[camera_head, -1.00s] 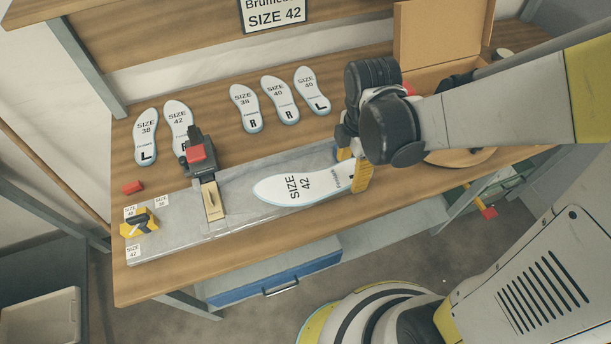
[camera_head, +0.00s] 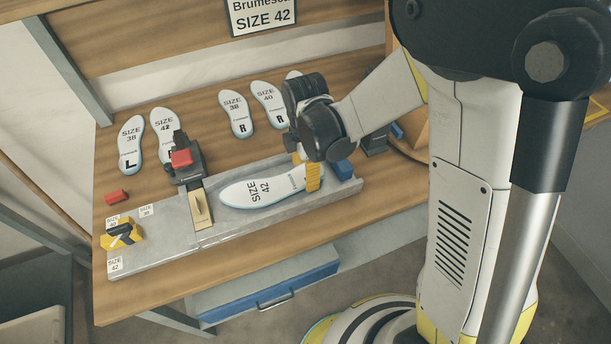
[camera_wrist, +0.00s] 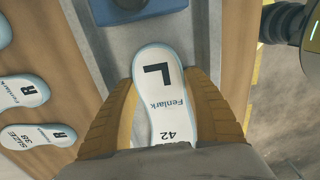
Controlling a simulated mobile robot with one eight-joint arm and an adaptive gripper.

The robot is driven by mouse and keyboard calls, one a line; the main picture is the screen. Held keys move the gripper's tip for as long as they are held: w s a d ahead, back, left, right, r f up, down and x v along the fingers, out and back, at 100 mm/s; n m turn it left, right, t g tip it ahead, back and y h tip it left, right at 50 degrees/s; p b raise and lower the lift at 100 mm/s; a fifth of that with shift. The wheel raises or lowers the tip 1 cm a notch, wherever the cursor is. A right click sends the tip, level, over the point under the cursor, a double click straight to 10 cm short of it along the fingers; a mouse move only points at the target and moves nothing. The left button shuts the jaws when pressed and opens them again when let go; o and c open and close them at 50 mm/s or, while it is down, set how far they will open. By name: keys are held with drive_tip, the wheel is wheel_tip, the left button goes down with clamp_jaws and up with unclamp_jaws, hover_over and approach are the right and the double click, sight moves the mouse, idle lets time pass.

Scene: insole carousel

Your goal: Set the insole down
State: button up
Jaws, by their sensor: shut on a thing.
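The insole (camera_head: 258,190) is white with a pale blue edge and reads SIZE 42. It lies flat along the grey fixture (camera_head: 150,248), toe end to the left. I cannot tell whether it touches the surface or hangs just above it. My gripper (camera_head: 308,176) is shut on its right-hand end, one yellow finger on each side. In the wrist view the held end of the insole (camera_wrist: 160,95) shows a black L, Fenlark and 42 between the two ribbed fingers.
A black and red clamp (camera_head: 184,165) stands on the fixture left of the insole. A blue block (camera_head: 343,170) sits at its right end. A yellow and black piece (camera_head: 122,233) is at its left end. Several insoles (camera_head: 131,143) lie behind on the wooden bench (camera_head: 205,110).

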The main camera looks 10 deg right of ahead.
drive_tip(key=shift+f, duration=0.5)
drive_tip(key=shift+f, duration=0.2)
drive_tip(key=o, duration=1.1)
drive_tip(key=shift+r, duration=0.15)
